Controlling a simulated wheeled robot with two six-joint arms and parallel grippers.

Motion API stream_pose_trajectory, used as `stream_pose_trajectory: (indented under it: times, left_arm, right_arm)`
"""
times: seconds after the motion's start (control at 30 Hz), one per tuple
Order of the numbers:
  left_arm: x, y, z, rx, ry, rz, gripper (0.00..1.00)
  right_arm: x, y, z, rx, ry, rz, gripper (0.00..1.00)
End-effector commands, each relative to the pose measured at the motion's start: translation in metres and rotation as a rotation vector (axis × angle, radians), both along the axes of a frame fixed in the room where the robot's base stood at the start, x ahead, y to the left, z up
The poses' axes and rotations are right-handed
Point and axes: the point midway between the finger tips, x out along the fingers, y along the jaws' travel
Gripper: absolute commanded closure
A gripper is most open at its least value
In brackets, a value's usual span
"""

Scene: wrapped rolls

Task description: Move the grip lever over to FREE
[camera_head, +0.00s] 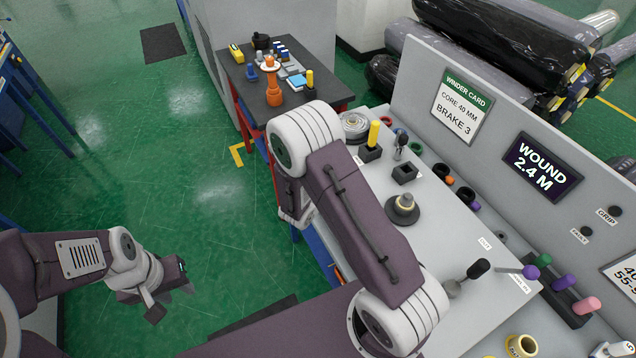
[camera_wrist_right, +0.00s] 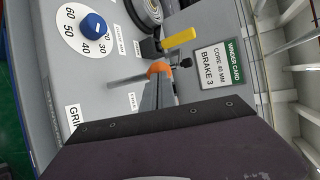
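In the right wrist view, the grip lever (camera_wrist_right: 126,82) is a grey metal bar with an orange knob (camera_wrist_right: 158,67) at its right end. It lies above a partly hidden label reading GRIP (camera_wrist_right: 74,117). The grey fingers of my right gripper (camera_wrist_right: 158,85) are close together, with their tips at the orange knob, and look shut on it. In the head view, my right arm hides the lever and the right gripper. My left gripper (camera_head: 143,303) hangs over the green floor, empty and apparently open.
A blue dial (camera_wrist_right: 94,25), a yellow handle (camera_wrist_right: 179,38) and a black knob (camera_wrist_right: 186,62) stand near the lever. The winder card (camera_head: 461,106) is on the upright panel. A dark side table (camera_head: 330,92) with tools stands behind. Open floor lies at left.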

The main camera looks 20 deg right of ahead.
Motion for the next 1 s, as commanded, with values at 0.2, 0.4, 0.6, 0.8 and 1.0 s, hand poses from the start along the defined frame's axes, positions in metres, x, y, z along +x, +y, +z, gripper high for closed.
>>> stream_pose_trajectory:
  times: [0.2,0.4,0.6,0.8,1.0]
  left_arm:
    - [0.0,0.0,0.011,0.0,0.0,0.0,0.64]
    - [0.0,0.0,0.011,0.0,0.0,0.0,0.64]
    - [0.0,0.0,0.011,0.0,0.0,0.0,0.64]
    - [0.0,0.0,0.011,0.0,0.0,0.0,0.64]
    - [0.0,0.0,0.011,0.0,0.0,0.0,0.64]
  right_arm:
    - [0.001,-0.018,0.001,0.145,0.01,-0.002,1.0]
    - [0.002,-0.026,-0.003,0.16,0.013,0.001,1.0]
    - [0.002,-0.03,-0.004,0.158,0.013,0.001,1.0]
    - [0.002,-0.031,-0.005,0.156,0.013,-0.001,1.0]
    - [0.002,-0.032,-0.005,0.156,0.014,-0.002,1.0]
